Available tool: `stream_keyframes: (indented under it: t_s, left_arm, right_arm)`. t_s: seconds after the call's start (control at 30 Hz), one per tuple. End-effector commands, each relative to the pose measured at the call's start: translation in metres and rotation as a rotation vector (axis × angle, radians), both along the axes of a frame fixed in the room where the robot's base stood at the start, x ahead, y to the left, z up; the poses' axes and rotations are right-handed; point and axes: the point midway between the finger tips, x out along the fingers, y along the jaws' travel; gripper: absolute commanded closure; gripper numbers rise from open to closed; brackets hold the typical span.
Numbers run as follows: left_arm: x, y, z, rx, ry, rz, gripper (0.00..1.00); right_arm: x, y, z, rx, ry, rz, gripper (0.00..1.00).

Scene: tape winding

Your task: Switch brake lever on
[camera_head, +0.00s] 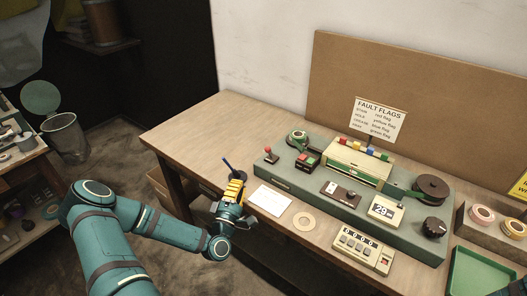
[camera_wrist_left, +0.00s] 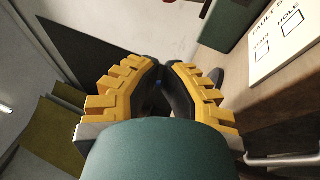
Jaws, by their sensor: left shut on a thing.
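A small lever with a red knob (camera_head: 268,150) stands at the left end of the long green machine base (camera_head: 285,180); no label on it can be read. My left gripper (camera_head: 232,183) is left of the base, near the table's front edge and apart from the lever. It is shut on a thin dark blue stick (camera_head: 228,162) that points up out of the yellow fingers. In the left wrist view the fingers (camera_wrist_left: 160,75) meet, with only a trace of blue between them. My right gripper is not seen.
The table's left part (camera_head: 200,135) is clear.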

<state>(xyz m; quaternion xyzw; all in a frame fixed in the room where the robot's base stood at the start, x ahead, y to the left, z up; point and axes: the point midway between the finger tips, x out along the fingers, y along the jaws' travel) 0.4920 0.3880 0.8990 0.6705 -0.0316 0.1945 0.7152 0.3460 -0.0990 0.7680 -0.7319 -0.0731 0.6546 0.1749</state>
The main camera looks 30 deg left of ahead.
Motion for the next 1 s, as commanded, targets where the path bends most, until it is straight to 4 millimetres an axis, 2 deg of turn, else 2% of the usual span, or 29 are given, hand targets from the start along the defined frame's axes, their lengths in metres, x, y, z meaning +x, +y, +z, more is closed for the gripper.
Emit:
stream_keyframes:
  t_s: [0.37, 0.53, 0.67, 1.0]
  left_arm:
    - [-0.001, 0.002, 0.001, -0.003, -0.011, 0.005, 1.00]
    - [0.009, 0.005, 0.005, -0.002, -0.011, 0.004, 1.00]
    - [0.027, 0.009, 0.011, -0.001, -0.012, 0.004, 1.00]
    - [0.088, 0.026, 0.032, -0.001, -0.012, 0.005, 1.00]
  right_arm:
    - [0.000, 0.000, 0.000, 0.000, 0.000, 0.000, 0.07]
    - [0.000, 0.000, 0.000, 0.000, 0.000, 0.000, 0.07]
    - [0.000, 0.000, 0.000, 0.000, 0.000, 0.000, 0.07]
    - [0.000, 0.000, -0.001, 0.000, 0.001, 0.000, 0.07]
